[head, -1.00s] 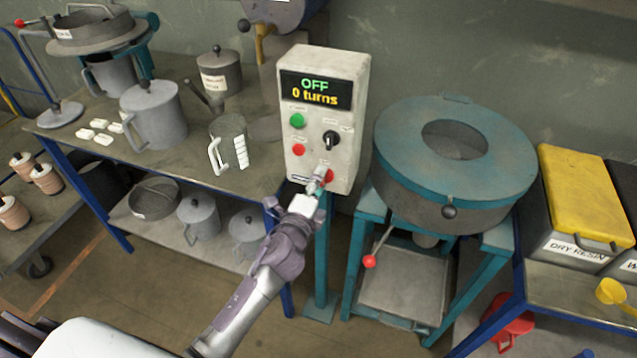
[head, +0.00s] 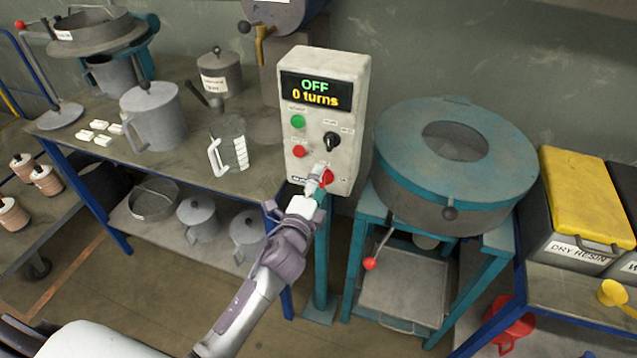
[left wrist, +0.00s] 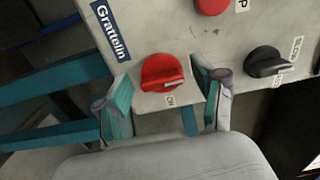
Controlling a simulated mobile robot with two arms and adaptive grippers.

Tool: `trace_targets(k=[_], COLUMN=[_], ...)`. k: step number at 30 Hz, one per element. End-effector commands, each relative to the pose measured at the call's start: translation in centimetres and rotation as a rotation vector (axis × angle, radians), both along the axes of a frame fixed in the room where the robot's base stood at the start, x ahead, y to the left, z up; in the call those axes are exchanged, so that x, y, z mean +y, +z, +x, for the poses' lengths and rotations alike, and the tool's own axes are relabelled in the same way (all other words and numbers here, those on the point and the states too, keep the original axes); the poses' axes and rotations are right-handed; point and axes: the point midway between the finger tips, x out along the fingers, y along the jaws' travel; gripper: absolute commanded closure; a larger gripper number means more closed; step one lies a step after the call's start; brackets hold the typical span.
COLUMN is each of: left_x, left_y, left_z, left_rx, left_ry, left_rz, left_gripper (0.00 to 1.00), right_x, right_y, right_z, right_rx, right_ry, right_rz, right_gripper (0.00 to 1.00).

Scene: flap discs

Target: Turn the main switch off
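The control box (head: 350,105) is pale, and its display reads "OFF" and "0 turns". The red main switch (head: 328,178) is a rotary knob low on its front, partly hidden by my left gripper (head: 319,178) in the head view. In the left wrist view, the red knob (left wrist: 162,74) lies between the two spread fingers of my left gripper (left wrist: 163,92), with a small "ON" label beside it. The fingers stand apart with visible gaps to the knob. My right gripper is in no view.
A green button (head: 297,121), a red button (head: 299,151) and a black knob (head: 331,140) sit above the switch. A blue-topped round machine (head: 400,135) stands close on the right. A workbench (head: 185,170) with jugs is on the left.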

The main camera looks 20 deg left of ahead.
Motion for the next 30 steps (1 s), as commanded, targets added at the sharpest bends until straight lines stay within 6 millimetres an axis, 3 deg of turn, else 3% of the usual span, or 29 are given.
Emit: trace_targets(k=[11, 14, 24, 30], left_x=[0.0, 0.0, 0.3, 0.4], left_y=[0.0, -0.1, -0.1, 0.0], left_z=[-0.5, -1.8, -9.0, -11.4], left_rx=[0.0, 0.001, 0.003, 0.001], left_ry=[-0.001, -0.001, 0.001, 0.0], left_rz=[0.002, 0.001, -0.001, 0.0], left_gripper=[0.27, 0.27, 0.27, 0.27], right_x=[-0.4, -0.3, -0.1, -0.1], right_y=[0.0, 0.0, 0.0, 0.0], right_z=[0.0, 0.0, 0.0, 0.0], right_rx=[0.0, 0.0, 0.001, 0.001], right_ry=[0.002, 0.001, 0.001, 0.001], right_rz=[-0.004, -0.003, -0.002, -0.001], right_gripper=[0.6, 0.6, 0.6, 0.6])
